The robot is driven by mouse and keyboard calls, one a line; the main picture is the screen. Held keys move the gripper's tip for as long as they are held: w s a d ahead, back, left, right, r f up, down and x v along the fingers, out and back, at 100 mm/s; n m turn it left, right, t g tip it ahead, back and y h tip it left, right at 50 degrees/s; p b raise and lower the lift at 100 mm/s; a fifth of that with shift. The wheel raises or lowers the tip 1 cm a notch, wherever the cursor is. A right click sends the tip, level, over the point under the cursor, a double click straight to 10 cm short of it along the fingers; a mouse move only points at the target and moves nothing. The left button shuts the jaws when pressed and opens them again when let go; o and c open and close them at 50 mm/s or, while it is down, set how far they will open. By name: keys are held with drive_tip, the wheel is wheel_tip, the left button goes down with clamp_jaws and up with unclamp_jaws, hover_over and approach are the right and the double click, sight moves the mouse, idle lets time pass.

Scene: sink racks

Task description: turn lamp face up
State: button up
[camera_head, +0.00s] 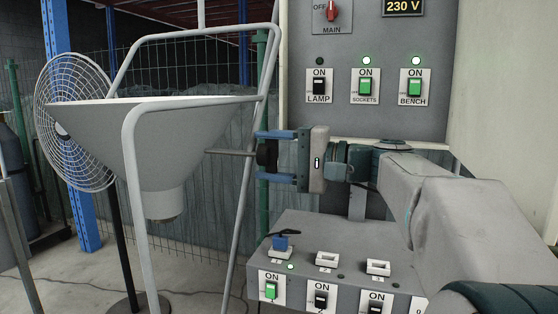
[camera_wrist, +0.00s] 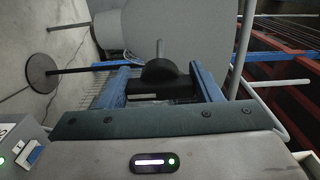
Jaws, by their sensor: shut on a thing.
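The lamp (camera_head: 165,140) is a large grey cone hung in a pale tubular frame (camera_head: 133,190). Its wide rim is at the top, nearly level, and its narrow neck points down; the inside is hidden. A thin rod runs from its right side to a black knob (camera_head: 266,154). My gripper (camera_head: 268,157) is shut on this knob, its blue fingers above and below it, just right of the frame's leg. In the wrist view the knob (camera_wrist: 160,72) sits between the fingers, with the lamp's grey shade (camera_wrist: 190,30) beyond.
A wall panel (camera_head: 375,120) has a black LAMP switch (camera_head: 319,87) with a dark indicator, beside lit green SOCKETS and BENCH switches. A grey switch box (camera_head: 340,245) stands below my arm. A round fan (camera_head: 75,120) is behind the lamp at left. Wire fencing is behind.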

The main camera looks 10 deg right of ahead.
drive_tip(key=o, duration=1.4)
drive_tip(key=v, duration=1.2)
drive_tip(key=shift+p, duration=0.3)
